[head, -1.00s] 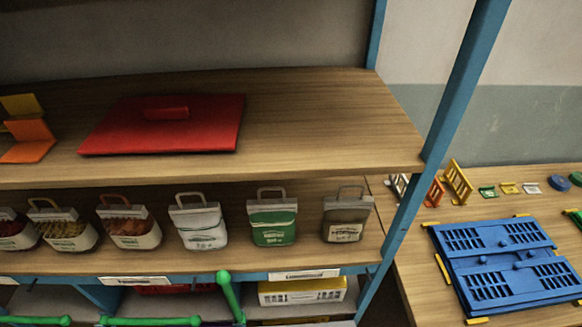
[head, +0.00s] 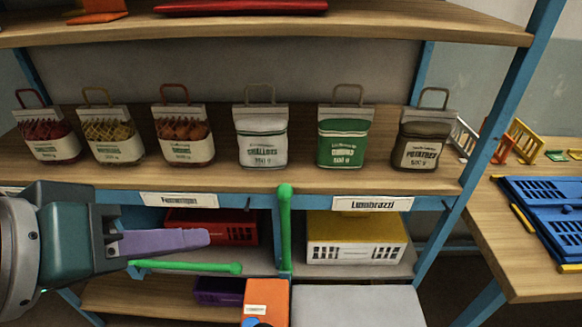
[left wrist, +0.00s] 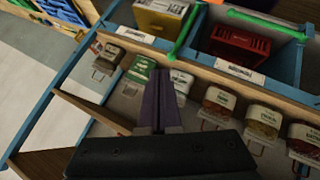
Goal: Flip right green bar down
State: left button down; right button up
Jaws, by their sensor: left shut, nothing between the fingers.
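The right green bar (head: 285,230) stands upright on the blue divider between two lower bays, under the shelf edge. It also shows in the left wrist view (left wrist: 182,32). Another green bar (head: 185,267) lies level across the left bay, also seen in the left wrist view (left wrist: 265,24). My left gripper (head: 208,238), with purple fingers, is shut and empty. In the head view its tips appear left of the upright bar and above the level one. In the left wrist view the fingers (left wrist: 158,80) overlap the sacks and end apart from the bar. My right gripper is out of view.
Several sacks, among them a green one (head: 341,138), stand in a row on the shelf above. A red crate (head: 212,226) is in the left bay. A yellow-and-white crate (head: 355,240) is in the right bay. A table with a blue crate (head: 545,205) is at the right.

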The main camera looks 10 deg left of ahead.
pick_arm(q)
jog(key=w+a+f+n+t+b, duration=0.1)
jog(key=w+f+n+t+b, duration=0.2)
jog(key=f+b, duration=0.6)
jog(key=w+a+f+n+t+h+b, duration=0.1)
jog(key=w+f+n+t+b, duration=0.3)
jog(key=b, duration=1.6)
jog(key=w+a+f+n+t+b, duration=0.3)
jog(key=w+f+n+b, duration=0.4)
jog(key=f+b, duration=0.7)
jog(key=n+t+b, duration=0.1)
jog(key=n, duration=0.1)
jog(key=shift+w+n+h, duration=0.3)
jog(key=shift+w+n, duration=0.05)
jog(key=shift+n, duration=0.05)
jog(key=shift+a, duration=0.1)
